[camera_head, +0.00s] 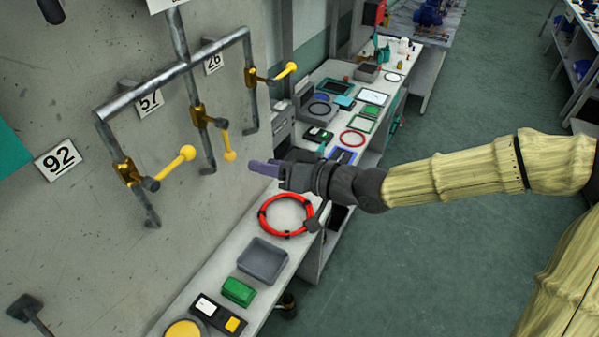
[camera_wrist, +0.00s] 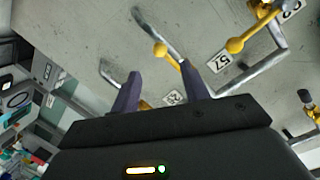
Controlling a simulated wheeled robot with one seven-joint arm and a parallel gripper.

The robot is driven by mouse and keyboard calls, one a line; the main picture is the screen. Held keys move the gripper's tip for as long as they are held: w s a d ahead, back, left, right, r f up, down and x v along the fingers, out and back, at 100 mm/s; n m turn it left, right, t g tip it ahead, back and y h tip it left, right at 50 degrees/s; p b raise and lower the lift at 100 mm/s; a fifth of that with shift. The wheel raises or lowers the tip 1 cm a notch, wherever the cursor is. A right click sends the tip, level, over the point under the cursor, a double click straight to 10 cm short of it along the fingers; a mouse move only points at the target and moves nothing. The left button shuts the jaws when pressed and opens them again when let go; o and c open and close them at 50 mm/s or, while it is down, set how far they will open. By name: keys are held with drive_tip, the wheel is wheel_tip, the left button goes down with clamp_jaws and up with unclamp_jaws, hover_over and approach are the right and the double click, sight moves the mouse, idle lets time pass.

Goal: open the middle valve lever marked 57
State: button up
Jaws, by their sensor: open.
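The middle valve (camera_head: 198,115) is brass and sits on a grey vertical pipe, with plate 57 (camera_head: 149,102) to its left. Its yellow lever (camera_head: 229,155) hangs down roughly along the pipe and ends in a ball. My gripper (camera_head: 262,168) is to the right of that ball, apart from it, with its purple fingers toward the wall. In the wrist view the fingers (camera_wrist: 160,88) are spread with nothing gripped. A yellow ball (camera_wrist: 160,48), apparently the middle lever's, shows beyond the gap between them. Plate 57 (camera_wrist: 219,61) shows right of the fingers.
The left valve lever (camera_head: 187,152), by plate 92 (camera_head: 58,160), points right and slightly up. The right lever (camera_head: 291,67), by plate 26 (camera_head: 213,63), also sticks out right. A bench (camera_head: 208,277) with a red ring (camera_head: 286,233), trays and devices runs below my gripper.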

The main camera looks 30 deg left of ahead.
drive_tip(key=d+r, duration=0.1)
drive_tip(key=d, duration=0.5)
drive_tip(key=shift+s+r, duration=0.1)
idle(0.3)
drive_tip(key=shift+d, duration=0.1)
drive_tip(key=w+d+f+m+t+h, duration=0.1)
drive_tip(key=w+d+f+m+h, duration=0.1)
drive_tip(key=d+f+h, duration=0.45)
drive_tip(key=w+d+f+m+t+h, duration=0.1)
drive_tip(key=w+d+f+t+h, duration=0.15)
drive_tip(key=d+f, duration=0.6)
drive_tip(key=s+d+r+m+h, duration=0.1)
drive_tip(key=s+d+m+h, duration=0.1)
drive_tip(key=d, duration=0.8)
drive_tip(key=s+d+r+m+g+h, duration=0.1)
drive_tip(key=d+m+h, duration=0.3)
drive_tip(key=d, duration=0.6)
drive_tip(key=shift+s+d+m+h, duration=0.25)
drive_tip(key=shift+s+m+h, duration=0.15)
drive_tip(key=shift+s+m, duration=0.45)
drive_tip(key=shift+g, duration=0.25)
